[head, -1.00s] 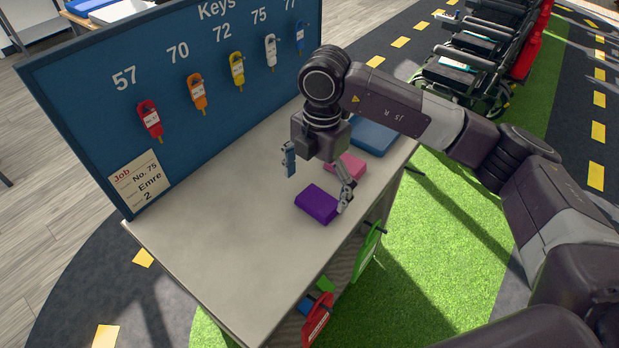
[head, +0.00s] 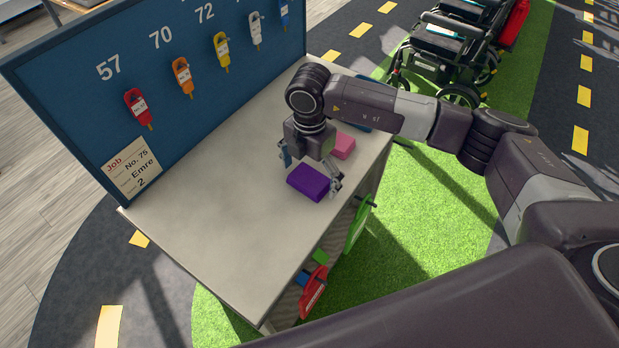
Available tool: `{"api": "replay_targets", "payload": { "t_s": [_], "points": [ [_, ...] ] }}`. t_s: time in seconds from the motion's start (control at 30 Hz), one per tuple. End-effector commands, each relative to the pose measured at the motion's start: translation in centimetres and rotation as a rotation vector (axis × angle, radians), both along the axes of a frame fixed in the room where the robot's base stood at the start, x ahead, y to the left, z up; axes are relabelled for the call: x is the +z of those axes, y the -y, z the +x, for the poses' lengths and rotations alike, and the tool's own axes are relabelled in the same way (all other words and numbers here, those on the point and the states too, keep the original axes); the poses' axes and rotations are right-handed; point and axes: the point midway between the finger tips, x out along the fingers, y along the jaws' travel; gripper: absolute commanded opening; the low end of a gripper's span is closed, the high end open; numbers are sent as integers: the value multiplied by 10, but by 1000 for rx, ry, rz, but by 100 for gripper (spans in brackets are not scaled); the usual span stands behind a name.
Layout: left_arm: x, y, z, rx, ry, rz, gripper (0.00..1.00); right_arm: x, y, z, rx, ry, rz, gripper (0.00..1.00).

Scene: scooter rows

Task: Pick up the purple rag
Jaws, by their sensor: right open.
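The purple rag (head: 308,183) is a folded block lying on the light grey table top (head: 215,200), near its right edge. My right gripper (head: 310,172) points down over the rag with its fingers spread. One finger shows at the rag's upper left and the other at its right end. The gripper is open and holds nothing. I cannot tell how far the fingertips are above the table. My left gripper does not show.
A pink block (head: 343,147) lies just behind the purple rag, close to the gripper. A blue key board (head: 80,85) with hanging keys stands along the table's left side. Red (head: 313,292) and green (head: 357,226) items hang at the table's right side. The table's near part is clear.

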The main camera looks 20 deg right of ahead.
Motion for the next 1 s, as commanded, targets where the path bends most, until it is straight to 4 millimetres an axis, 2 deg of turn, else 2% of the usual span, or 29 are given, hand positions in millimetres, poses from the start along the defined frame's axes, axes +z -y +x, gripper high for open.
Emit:
{"api": "replay_targets", "payload": {
  "t_s": [0.07,0.3,0.4,0.77,0.87,1.0],
  "points": [
    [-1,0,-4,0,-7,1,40,0,0,0,0,0,0,89],
    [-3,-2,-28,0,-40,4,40,0,0,0,0,0,0,63],
    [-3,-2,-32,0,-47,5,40,0,0,0,0,0,0,52],
    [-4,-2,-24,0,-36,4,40,5,0,1,0,1,2,51],
    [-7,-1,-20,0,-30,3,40,13,0,1,0,3,1,51],
    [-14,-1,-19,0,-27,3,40,35,0,2,1,7,2,51]
  ]
}}
